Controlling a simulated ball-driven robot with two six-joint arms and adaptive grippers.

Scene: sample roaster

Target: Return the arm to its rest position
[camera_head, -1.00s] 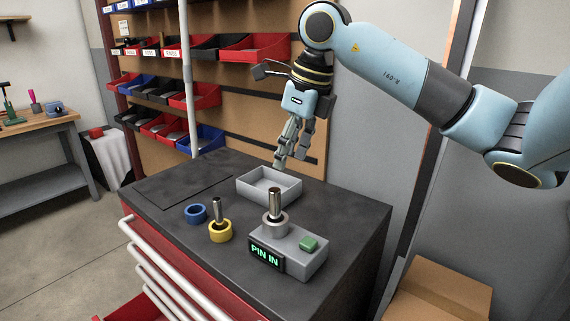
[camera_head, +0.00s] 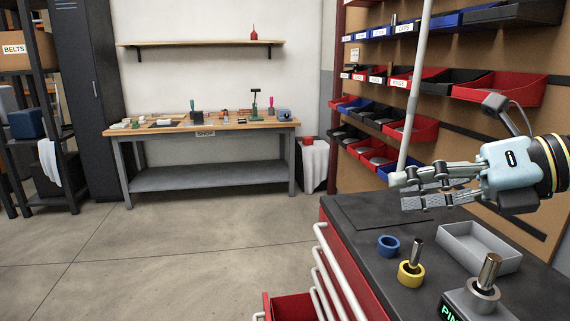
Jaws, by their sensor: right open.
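My right gripper (camera_head: 398,190) is at the right of the head view, above the dark top of the red cabinet (camera_head: 345,208). Its fingers point left and stand apart, with nothing between them. Below it are a blue ring (camera_head: 388,246), a yellow ring (camera_head: 409,276) with a metal pin (camera_head: 416,252) standing in it, and an empty grey tray (camera_head: 447,241). A grey block with a "PIN" display (camera_head: 452,309), partly cut off, carries a metal ring (camera_head: 482,297) with a pin (camera_head: 489,270) upright in it. My left gripper is out of view.
Bin racks (camera_head: 497,88) with red, blue and black bins stand behind the gripper. A pale upright pole (camera_head: 413,95) rises near its fingertips. A red drawer (camera_head: 288,307) is pulled out at the cabinet's front. A workbench (camera_head: 210,127) stands far back; the floor (camera_head: 180,255) between is clear.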

